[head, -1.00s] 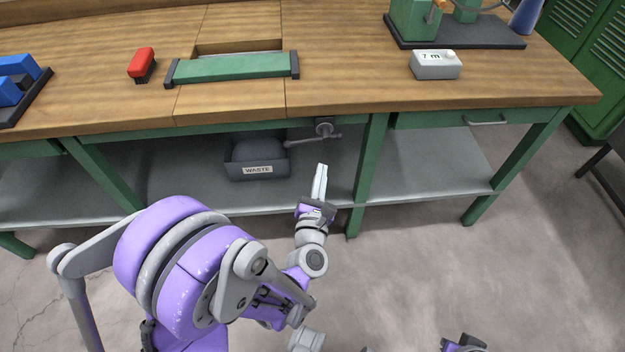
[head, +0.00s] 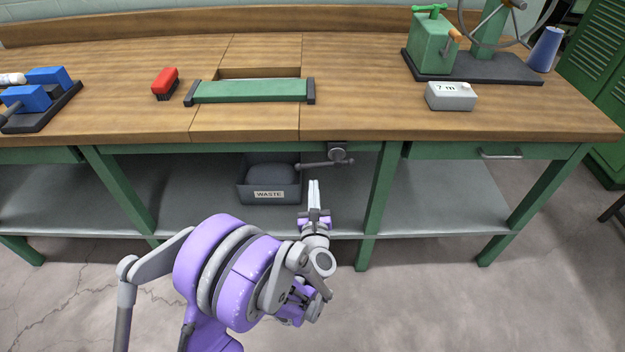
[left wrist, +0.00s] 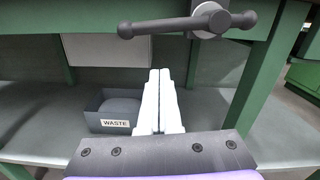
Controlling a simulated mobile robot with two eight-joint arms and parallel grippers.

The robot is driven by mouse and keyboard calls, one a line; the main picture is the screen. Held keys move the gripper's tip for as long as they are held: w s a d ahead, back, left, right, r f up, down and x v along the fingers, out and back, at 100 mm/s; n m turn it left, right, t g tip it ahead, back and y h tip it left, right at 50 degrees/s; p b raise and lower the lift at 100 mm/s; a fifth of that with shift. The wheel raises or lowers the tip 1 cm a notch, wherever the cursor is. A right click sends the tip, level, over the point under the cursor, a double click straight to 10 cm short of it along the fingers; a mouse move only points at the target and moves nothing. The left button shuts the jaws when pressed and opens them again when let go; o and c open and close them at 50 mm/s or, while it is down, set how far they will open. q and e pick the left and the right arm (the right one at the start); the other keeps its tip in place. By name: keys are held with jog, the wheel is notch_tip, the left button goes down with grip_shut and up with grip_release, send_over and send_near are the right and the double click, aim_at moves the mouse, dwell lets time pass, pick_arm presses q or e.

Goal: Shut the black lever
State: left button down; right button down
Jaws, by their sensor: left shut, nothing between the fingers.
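The black lever (head: 318,165) looks dark grey here: a bar with rounded ends on a round hub, hanging under the bench's front edge. It lies nearly level. In the left wrist view the lever (left wrist: 160,26) crosses the top, with its hub right of centre and the longer arm reaching left. My left gripper (head: 314,184) is shut and empty, with its pale fingers pointing toward the bench. In the left wrist view the fingertips (left wrist: 159,73) appear below the bar, with a gap between them. My right gripper is not in view.
A grey waste bin (head: 268,194) stands on the lower shelf, left of the lever. A green bench leg (head: 378,205) stands to the lever's right. The green drawer front (head: 480,151) is further right. The floor before the bench is clear.

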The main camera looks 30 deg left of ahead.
pick_arm(q)
jog(key=shift+a+r, duration=0.15)
jog(key=shift+r, duration=0.75)
jog(key=shift+a+r, duration=0.1)
jog(key=shift+r, duration=0.75)
